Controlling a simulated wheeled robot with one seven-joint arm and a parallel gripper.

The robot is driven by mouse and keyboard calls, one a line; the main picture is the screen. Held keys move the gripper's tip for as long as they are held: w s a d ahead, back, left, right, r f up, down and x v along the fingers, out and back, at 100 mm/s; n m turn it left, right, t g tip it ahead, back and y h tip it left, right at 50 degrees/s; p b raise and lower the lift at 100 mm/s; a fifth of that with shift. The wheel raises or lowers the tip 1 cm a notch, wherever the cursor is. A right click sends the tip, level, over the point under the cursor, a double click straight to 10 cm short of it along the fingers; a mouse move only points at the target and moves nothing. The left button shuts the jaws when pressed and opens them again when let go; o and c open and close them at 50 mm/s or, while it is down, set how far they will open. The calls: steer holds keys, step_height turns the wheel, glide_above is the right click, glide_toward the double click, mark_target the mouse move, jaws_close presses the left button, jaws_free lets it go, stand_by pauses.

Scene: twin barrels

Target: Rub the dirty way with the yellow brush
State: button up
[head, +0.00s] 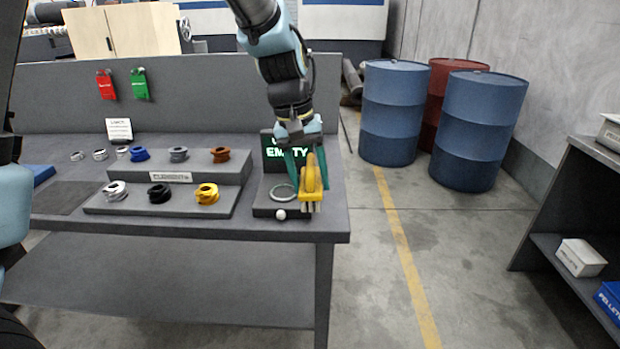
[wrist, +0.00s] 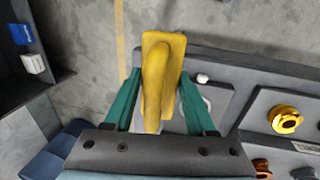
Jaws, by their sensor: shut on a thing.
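My gripper (head: 299,160) is shut on the yellow brush (head: 312,184), with its green fingers on both sides of the handle. The brush is held over the right end of the table, in front of the screen that reads "EMPTY", with its bristles downward. In the wrist view the brush (wrist: 158,75) stands between the green fingers of my gripper (wrist: 160,98). A yellow line (head: 402,255) runs along the concrete floor right of the table. I cannot tell which surface is the dirty way.
The table (head: 335,215) carries a stepped stand (head: 178,170) with several coloured rings, and a small device with a white knob (head: 281,214). Blue barrels (head: 478,130) and a red one stand at the back right. A shelf (head: 560,215) stands at far right. The floor between is clear.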

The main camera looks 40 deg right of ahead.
steer(key=w+a+f+n, duration=0.2)
steer(key=w+a+f, duration=0.4)
steer(key=a, duration=0.9)
steer(key=w+a+f+n+t, duration=0.1)
steer(key=w+a+f+n, duration=0.2)
steer(key=a, duration=1.1)
steer(key=w+a+f+n, duration=0.2)
steer(key=w+a+f, duration=0.6)
steer(key=w+a, duration=0.3)
steer(key=a, duration=0.4)
steer(key=shift+a+f+n, duration=0.35)
steer(key=shift+f+n, duration=0.05)
